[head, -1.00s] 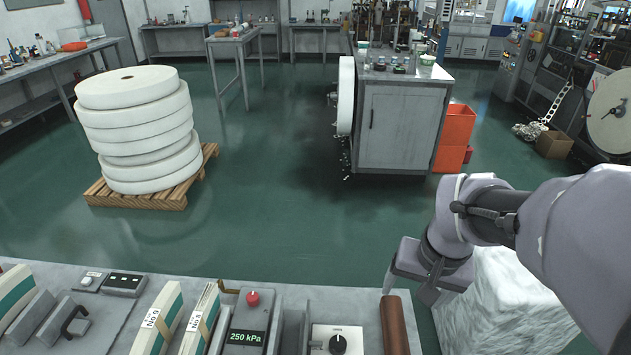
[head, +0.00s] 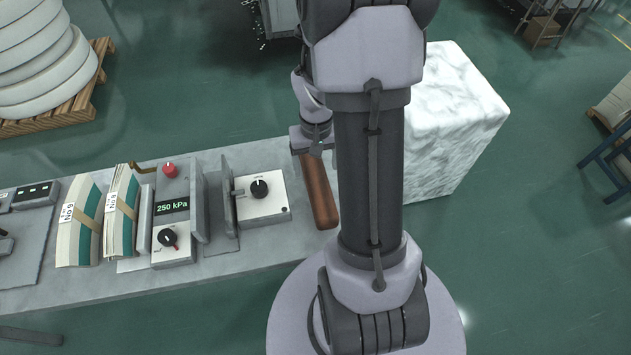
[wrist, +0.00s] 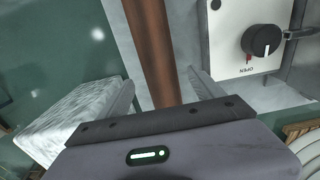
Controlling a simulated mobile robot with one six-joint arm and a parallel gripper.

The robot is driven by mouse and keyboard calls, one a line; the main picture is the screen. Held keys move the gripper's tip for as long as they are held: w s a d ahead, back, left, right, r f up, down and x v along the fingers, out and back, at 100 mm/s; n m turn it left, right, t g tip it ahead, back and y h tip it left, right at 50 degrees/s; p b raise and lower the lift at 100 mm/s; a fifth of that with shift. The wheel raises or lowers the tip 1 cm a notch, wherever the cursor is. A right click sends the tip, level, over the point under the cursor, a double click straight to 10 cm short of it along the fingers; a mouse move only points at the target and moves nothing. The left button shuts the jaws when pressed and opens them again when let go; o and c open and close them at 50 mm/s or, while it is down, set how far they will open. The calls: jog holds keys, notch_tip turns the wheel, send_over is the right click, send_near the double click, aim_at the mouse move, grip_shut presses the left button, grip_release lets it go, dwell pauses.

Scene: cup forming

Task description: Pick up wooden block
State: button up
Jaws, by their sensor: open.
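The wooden block (head: 319,190) is a long reddish-brown bar lying on the grey bench beside the white knob box. In the wrist view it runs upward from my gripper as a brown bar (wrist: 150,40). My gripper (wrist: 162,80) is open and empty, with one finger on each side of the bar's line in that view. In the head view my gripper (head: 308,145) is over the far end of the block, partly hidden by my arm. I cannot tell whether the fingers touch the block or how high they are above it.
The white box with a black knob (head: 262,196) stands close left of the block. Further left are the 250 kPa control unit (head: 172,232) and banded stacks (head: 78,222). A large white rough block (head: 455,120) stands right of the bench.

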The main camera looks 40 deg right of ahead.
aim_at(316, 174)
jog(key=f+b, duration=0.1)
jog(key=f, duration=0.1)
jog(key=f+b, duration=0.1)
jog(key=f, duration=0.1)
jog(key=shift+s+a+f, duration=0.2)
jog(key=shift+f, duration=0.1)
jog(key=shift+r, duration=0.2)
jog(key=shift+c, duration=0.5)
grip_shut()
notch_tip(316, 174, up, 10)
jog(key=p, duration=0.5)
